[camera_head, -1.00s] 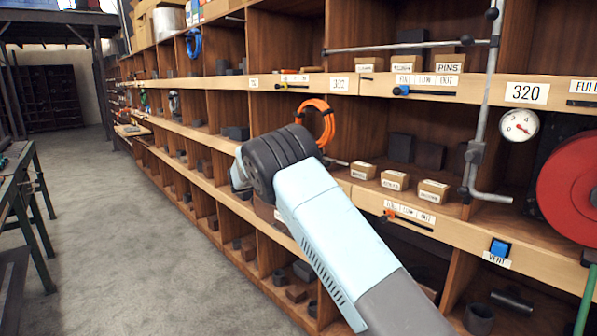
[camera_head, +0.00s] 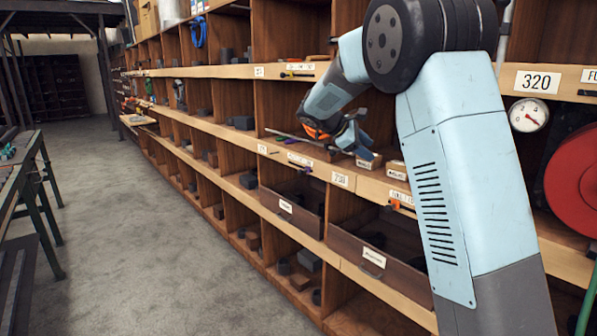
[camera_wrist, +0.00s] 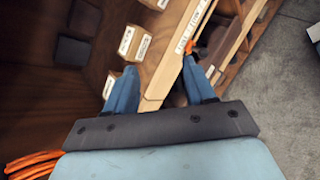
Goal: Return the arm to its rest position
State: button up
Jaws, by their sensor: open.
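My arm rises at the right of the head view and bends over at a black joint. My gripper (camera_head: 366,150) hangs in front of the middle shelf, near the small labelled boxes. In the wrist view my gripper (camera_wrist: 160,72) shows two blue fingers spread apart with nothing between them. Small cardboard boxes (camera_wrist: 133,42) and the pale shelf edge (camera_wrist: 165,70) lie beyond the fingers. I cannot tell whether a finger touches a box. The arm hides part of the shelving and most of the grey pipe (camera_head: 504,40).
An orange cable coil (camera_head: 314,132) is close beside the gripper, and it shows in the wrist view (camera_wrist: 32,164). A gauge (camera_head: 529,115) and red reel (camera_head: 577,185) stand at right. Drawers (camera_head: 290,212) sit below. The aisle floor (camera_head: 130,240) is clear.

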jog(key=s+d+r+m+y, duration=0.2)
jog(key=s+d+m+y, duration=0.1)
jog(key=s, duration=0.8)
jog(key=s+d+r+m+y, duration=0.1)
jog(key=s+d+m+y, duration=0.25)
jog(key=s, duration=0.75)
jog(key=s+a+f+m+t+y, duration=0.1)
jog(key=s+f+m+y, duration=0.1)
jog(key=s, duration=0.8)
jog(key=s+a+f+m+t+y, duration=0.1)
jog(key=s+m, duration=0.4)
jog(key=s, duration=0.6)
jog(key=shift+s+a+f+y, duration=0.25)
jog(key=shift+a+f+y, duration=0.1)
jog(key=shift+a+f, duration=0.3)
jog(key=shift+m, duration=0.25)
jog(key=shift+c, duration=0.4)
jog(key=shift+c, duration=0.7)
jog(key=shift+d, duration=0.15)
